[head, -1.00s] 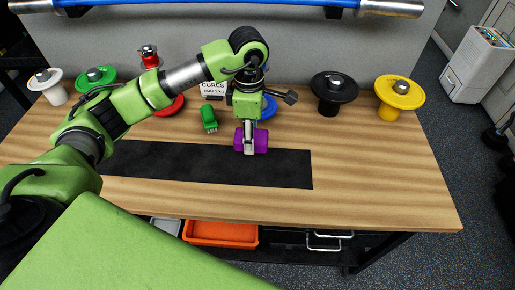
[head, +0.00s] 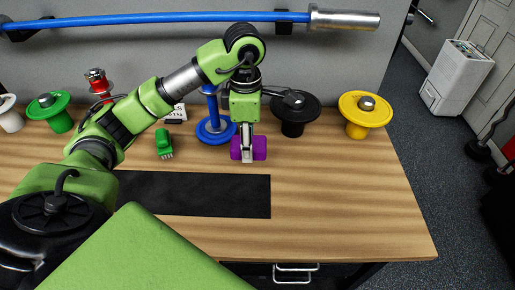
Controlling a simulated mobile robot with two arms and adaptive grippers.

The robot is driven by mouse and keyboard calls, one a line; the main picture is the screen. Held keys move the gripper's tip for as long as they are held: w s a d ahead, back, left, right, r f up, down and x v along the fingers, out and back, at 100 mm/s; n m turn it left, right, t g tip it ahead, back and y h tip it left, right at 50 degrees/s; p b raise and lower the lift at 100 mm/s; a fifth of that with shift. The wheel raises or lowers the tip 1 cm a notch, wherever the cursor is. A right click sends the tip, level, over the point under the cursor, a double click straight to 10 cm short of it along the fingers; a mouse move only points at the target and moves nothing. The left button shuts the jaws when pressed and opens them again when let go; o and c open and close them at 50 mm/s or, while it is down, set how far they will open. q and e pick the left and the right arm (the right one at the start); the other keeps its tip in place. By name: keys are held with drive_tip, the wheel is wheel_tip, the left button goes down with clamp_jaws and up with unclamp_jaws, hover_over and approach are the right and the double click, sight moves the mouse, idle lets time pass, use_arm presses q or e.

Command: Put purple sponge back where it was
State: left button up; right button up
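The purple sponge (head: 260,147) is in the fingers of my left gripper (head: 247,157), over the wooden bench top, just behind the right end of the black mat (head: 200,195). The fingers hide the sponge's middle, and purple shows on both sides of them. I cannot tell whether the sponge touches the bench or hangs just above it. My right gripper is not in view.
A green brush (head: 164,143) lies to the left, near a blue stand (head: 215,130). Black (head: 293,115) and yellow (head: 366,113) stands are at the back right, a green one (head: 50,110) at the left. The bench's right front (head: 350,200) is clear.

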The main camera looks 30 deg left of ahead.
sight(254, 141)
use_arm(q)
drive_tip(key=shift+w+a+f, duration=0.15)
drive_tip(key=shift+w+f, duration=0.2)
drive_tip(key=shift+w, duration=0.25)
drive_tip(key=shift+w+a+f, duration=0.15)
drive_tip(key=shift+w+f, duration=0.15)
drive_tip(key=shift+w, duration=0.25)
drive_tip(key=w+f, duration=0.1)
drive_tip(key=f, duration=0.1)
drive_tip(key=w+a+f+p, duration=0.1)
drive_tip(key=w+f, duration=0.1)
drive_tip(key=shift+a, duration=0.1)
drive_tip(key=shift+w+a+f+p, duration=0.25)
drive_tip(key=shift+w+f+p, duration=0.15)
drive_tip(key=shift+f, duration=0.15)
drive_tip(key=f+p, duration=0.1)
drive_tip(key=f, duration=0.2)
drive_tip(key=shift+w+p, duration=0.2)
drive_tip(key=shift+p, duration=0.15)
drive_tip(key=shift+f, duration=0.2)
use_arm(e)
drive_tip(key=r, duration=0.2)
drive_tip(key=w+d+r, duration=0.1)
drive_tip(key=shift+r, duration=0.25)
use_arm(q)
drive_tip(key=shift+f, duration=0.1)
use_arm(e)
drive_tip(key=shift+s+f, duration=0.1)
